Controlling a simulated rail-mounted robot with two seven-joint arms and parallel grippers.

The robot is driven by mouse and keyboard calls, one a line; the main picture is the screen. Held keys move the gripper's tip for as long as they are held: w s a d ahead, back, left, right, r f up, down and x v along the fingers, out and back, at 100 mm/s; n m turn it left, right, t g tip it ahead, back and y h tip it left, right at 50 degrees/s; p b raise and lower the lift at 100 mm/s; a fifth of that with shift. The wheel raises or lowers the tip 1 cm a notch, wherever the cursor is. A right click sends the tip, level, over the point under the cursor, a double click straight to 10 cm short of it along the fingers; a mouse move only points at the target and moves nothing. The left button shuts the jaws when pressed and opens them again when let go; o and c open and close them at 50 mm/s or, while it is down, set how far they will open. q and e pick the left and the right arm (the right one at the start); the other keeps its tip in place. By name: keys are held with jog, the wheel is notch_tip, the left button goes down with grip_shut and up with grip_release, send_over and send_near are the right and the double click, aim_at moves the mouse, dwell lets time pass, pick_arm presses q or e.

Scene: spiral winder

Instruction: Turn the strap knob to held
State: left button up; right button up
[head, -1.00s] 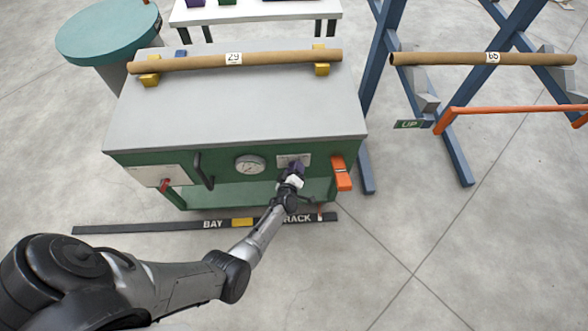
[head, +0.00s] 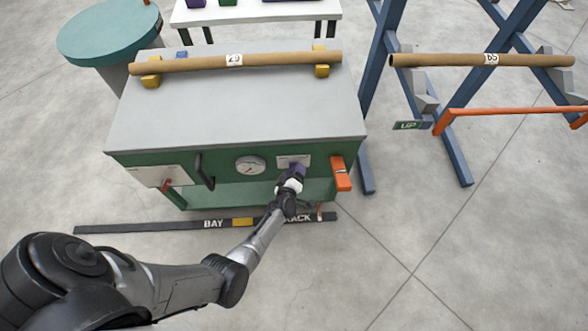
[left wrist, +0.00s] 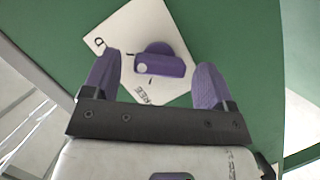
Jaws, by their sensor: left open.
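The strap knob (left wrist: 160,62) is a purple disc with a raised bar, on a white label plate (left wrist: 116,50) on the green panel. The plate shows the word FREE below the knob and a letter D at its left corner; the rest is hidden or cut off. I cannot tell which mark the knob points to. My right gripper is out of view.
A dial gauge (head: 251,165) and an orange block (head: 341,174) flank the plate. A red-tipped lever (head: 166,186) and a dark handle (head: 204,171) are further left. A cardboard tube (head: 235,60) lies on the bench top. Floor is clear at front right.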

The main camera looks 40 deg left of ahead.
pick_arm(q)
jog(key=p+v, duration=0.6)
jog(key=v, duration=0.6)
jog(key=shift+s, duration=0.15)
jog(key=shift+r, duration=0.1)
